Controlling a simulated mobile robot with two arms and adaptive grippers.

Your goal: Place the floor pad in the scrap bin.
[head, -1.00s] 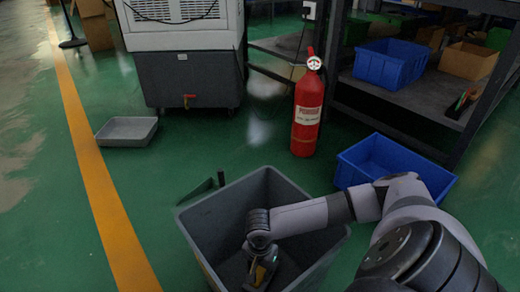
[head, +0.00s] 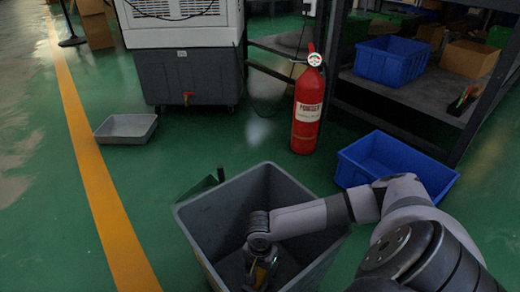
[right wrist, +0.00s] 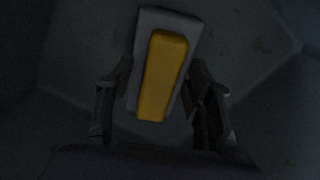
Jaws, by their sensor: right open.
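The scrap bin (head: 205,225) is the large grey open-topped bin at the bottom middle of the head view. My right gripper (head: 259,279) reaches down inside it, fingers open. In the right wrist view, a grey block with a yellow top, which looks like the floor pad (right wrist: 163,76), lies between and beyond the open fingers of my right gripper (right wrist: 163,115). I see no firm grip on it, and whether it rests on the bin floor is hard to tell in the dark. My left gripper is not in view.
A red fire extinguisher (head: 307,110) stands behind the bin. A blue crate (head: 350,172) is on the floor to the right, near a shelf (head: 290,60). A shallow grey tray (head: 125,129) lies to the left. Green floor between is clear.

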